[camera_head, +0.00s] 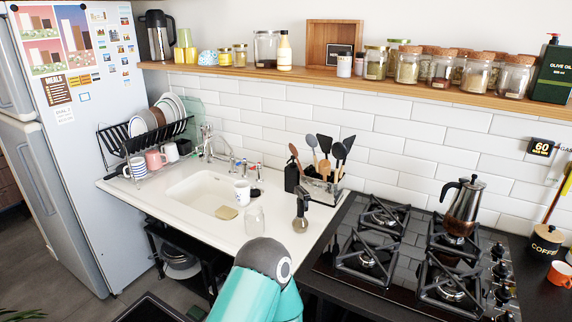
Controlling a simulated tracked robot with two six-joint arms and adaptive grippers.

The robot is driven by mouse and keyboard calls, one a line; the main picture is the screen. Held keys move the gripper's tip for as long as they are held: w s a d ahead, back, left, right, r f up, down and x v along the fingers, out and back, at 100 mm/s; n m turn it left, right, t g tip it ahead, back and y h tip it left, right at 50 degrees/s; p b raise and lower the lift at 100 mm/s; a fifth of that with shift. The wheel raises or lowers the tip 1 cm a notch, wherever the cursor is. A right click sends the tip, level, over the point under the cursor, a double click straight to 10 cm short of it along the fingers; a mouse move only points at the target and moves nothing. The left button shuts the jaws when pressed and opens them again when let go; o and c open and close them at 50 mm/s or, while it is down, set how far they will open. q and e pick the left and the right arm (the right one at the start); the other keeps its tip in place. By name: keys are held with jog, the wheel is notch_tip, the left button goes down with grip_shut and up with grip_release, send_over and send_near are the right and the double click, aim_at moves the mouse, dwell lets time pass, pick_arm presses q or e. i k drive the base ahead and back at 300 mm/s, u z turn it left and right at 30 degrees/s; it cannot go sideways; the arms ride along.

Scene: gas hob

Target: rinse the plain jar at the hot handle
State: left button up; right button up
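A clear, plain glass jar (254,220) stands on the white sink counter near its front edge, just right of the basin. The white sink basin (192,197) is left of it. A metal tap (207,146) with handles stands behind the basin. Small red marks show near its right side, but the handles are too small to tell hot from cold surely. One of my teal arms (258,285) comes up from the bottom centre, in front of the jar. Neither gripper is visible.
A utensil holder (320,185) is behind. The gas hob (400,245) carries a moka pot (462,208). A dish rack (145,140) is left.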

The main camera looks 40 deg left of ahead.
aim_at(259, 166)
jog(key=u, duration=0.3)
jog(key=i, duration=0.2)
jog(key=z, duration=2.5)
jog(key=k, duration=1.65)
jog(key=u, duration=1.7)
jog(key=k, duration=0.9)
jog(key=u, duration=0.45)
jog(key=i, duration=0.45)
jog(key=u, duration=0.05)
